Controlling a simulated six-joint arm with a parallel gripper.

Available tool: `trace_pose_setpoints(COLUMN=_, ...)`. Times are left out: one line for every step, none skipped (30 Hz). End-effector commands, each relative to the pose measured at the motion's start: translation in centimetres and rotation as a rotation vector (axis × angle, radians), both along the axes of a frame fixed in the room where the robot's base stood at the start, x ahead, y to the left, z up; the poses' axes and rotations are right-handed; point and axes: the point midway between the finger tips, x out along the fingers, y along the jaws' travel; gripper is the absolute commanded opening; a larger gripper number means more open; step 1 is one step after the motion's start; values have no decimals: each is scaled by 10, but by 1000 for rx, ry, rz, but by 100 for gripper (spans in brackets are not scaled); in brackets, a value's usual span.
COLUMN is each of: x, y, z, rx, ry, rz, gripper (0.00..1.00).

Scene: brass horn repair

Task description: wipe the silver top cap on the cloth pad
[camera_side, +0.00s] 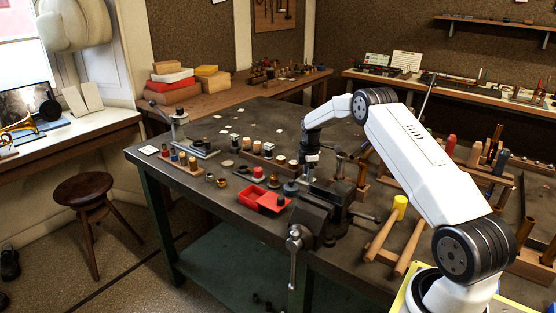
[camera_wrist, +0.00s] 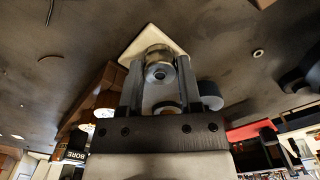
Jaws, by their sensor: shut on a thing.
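The silver top cap (camera_wrist: 160,68) is a round, shiny metal piece with a hole in its face. It sits between the two fingertips of my gripper (camera_wrist: 158,75) in the wrist view, and the gripper is shut on it. The pale cloth pad (camera_wrist: 133,47) shows behind the cap as a cream square turned cornerwise. The cap overlaps the pad in this view; I cannot tell whether they touch. In the side view my gripper (camera_side: 309,178) points down over the dark bench, behind the vise. The cap and pad cannot be made out there.
A dark vise (camera_side: 312,218) stands at the bench's front edge. A red tray (camera_side: 262,199) lies left of it. A wooden block (camera_wrist: 97,98) is close left of my fingers in the wrist view. A yellow-headed mallet (camera_side: 400,205) lies to the right.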

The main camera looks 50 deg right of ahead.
Motion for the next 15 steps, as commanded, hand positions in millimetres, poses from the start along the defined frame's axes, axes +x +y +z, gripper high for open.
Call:
trace_pose_setpoints(x=-2, y=1, z=-3, rx=4, ry=8, rz=0, gripper=0)
trace_pose_setpoints(x=-2, y=0, z=-3, rx=4, ry=8, rz=-1, gripper=0)
trace_pose_setpoints(x=-2, y=1, z=-3, rx=4, ry=8, rz=-1, gripper=0)
trace_pose_setpoints(x=-2, y=1, z=-3, rx=4, ry=8, rz=0, gripper=0)
trace_pose_setpoints(x=-1, y=1, z=-3, rx=4, ry=8, rz=0, gripper=0)
trace_pose_setpoints(x=-1, y=0, z=-3, rx=4, ry=8, rz=0, gripper=0)
trace_pose_setpoints(x=0, y=0, z=-3, rx=4, ry=8, rz=0, gripper=0)
trace_pose_setpoints(x=1, y=0, z=-3, rx=4, ry=7, rz=0, gripper=0)
trace_pose_setpoints(x=2, y=0, z=-3, rx=3, ry=7, rz=0, gripper=0)
trace_pose_setpoints(x=3, y=0, z=-3, rx=4, ry=6, rz=0, gripper=0)
trace_pose_setpoints(x=4, y=0, z=-3, rx=4, ry=6, rz=0, gripper=0)
trace_pose_setpoints(x=5, y=0, z=-3, rx=4, ry=6, rz=0, gripper=0)
trace_pose_setpoints(x=6, y=0, z=-3, rx=3, ry=5, rz=0, gripper=0)
trace_pose_setpoints(x=7, y=0, z=-3, rx=3, ry=5, rz=0, gripper=0)
trace_pose_setpoints(x=9, y=0, z=-3, rx=2, ry=4, rz=0, gripper=0)
